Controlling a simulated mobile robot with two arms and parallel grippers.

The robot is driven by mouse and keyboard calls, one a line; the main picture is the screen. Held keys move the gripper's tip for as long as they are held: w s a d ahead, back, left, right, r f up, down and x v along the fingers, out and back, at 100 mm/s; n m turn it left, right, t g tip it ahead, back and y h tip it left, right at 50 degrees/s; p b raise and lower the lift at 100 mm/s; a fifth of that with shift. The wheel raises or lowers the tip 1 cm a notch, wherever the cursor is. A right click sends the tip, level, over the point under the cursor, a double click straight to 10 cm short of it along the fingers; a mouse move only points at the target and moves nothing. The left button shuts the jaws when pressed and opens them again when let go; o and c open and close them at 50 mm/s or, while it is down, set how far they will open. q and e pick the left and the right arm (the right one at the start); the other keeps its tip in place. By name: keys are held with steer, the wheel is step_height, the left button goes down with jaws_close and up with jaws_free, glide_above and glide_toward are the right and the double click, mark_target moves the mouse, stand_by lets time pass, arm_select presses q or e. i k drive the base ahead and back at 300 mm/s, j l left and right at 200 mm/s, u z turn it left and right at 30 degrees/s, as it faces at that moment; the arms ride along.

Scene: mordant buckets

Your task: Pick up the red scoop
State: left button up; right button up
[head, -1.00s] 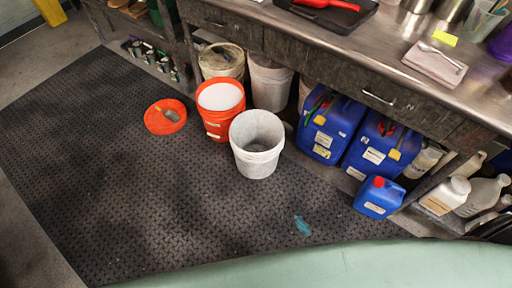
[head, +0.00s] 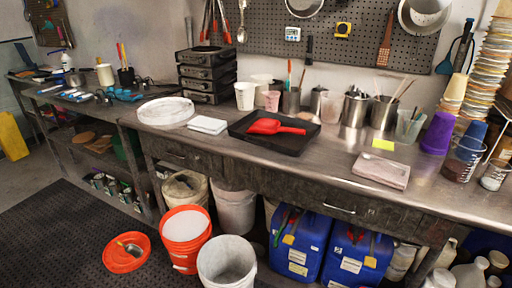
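The red scoop (head: 274,127) lies in a black tray (head: 262,143) on the metal workbench, near the middle of the head view. Its wide end points left and its handle points right. Nothing covers it. Neither of my grippers shows in the head view.
Folded white cloths (head: 207,125) lie left of the tray and a folded beige cloth (head: 381,171) lies to its right. Metal canisters (head: 355,111) and cups stand behind it. An orange bucket (head: 185,238) and a grey-white bucket (head: 227,262) stand on the floor mat in front of the bench.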

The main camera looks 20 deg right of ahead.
mark_target(267, 126)
steer(key=i+l+z, duration=0.15)
steer(key=i, duration=0.25)
steer(key=i+l+z, duration=0.1)
steer(key=i+l, duration=0.15)
steer(key=i, duration=0.15)
steer(key=i+l+z, duration=0.15)
steer(key=i, duration=0.25)
